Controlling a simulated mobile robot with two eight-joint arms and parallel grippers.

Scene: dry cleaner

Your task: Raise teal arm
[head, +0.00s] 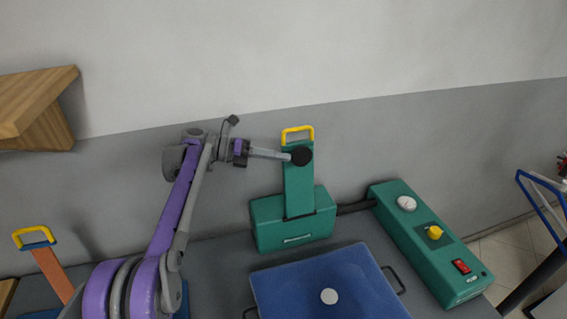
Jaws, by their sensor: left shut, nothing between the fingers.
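The teal arm (299,188) stands upright on a teal housing (275,233) at the back of the counter, with a yellow handle (297,130) on its top end. My left gripper (287,156) reaches in from the left, its fingers shut and empty, in front of the arm's upper part, below the yellow handle. My right gripper is not in view.
A teal control box (420,240) with gauge, yellow knob and red switch stands right. An orange arm (52,271) with yellow handle is at lower left. A wooden shelf (35,95) juts out upper left.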

